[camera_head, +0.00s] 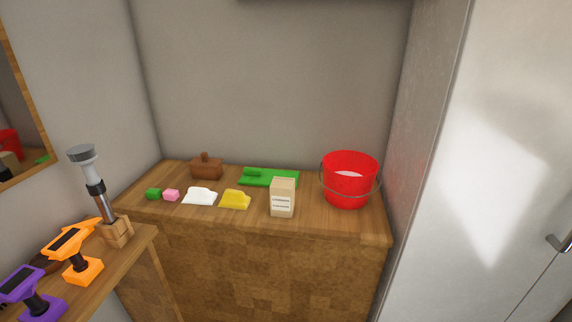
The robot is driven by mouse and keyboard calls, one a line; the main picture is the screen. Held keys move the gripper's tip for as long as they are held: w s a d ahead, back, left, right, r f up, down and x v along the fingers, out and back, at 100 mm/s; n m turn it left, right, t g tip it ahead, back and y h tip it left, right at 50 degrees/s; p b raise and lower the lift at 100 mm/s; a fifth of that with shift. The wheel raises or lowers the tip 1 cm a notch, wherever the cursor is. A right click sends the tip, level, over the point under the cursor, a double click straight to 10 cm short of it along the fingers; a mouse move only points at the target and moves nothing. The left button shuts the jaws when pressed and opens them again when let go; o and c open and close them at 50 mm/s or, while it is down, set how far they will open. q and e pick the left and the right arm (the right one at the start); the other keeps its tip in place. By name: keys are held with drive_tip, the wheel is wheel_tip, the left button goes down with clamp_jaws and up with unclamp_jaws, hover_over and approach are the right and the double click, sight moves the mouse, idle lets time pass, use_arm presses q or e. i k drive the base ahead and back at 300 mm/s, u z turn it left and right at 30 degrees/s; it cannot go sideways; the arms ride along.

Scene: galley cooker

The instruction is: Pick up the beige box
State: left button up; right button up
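The beige box (282,198) stands upright on the wooden counter (340,221), near its front edge and right of its middle. A white label with dark print shows on its front. Neither of my grippers is in view, and nothing touches the box from above.
A red bucket (348,183) with a wire handle stands right of the box. A green item (268,178) lies just behind it, a yellow cloth-like item (235,199) and a white one (200,196) to its left. Orange (82,271) and purple (42,305) tools stand on the left shelf.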

sight(281, 188)
drive_tip(key=u, duration=0.05)
drive_tip(key=k, duration=0.65)
drive_tip(key=z, duration=0.7)
drive_tip(key=i, duration=1)
drive_tip(key=z, duration=0.25)
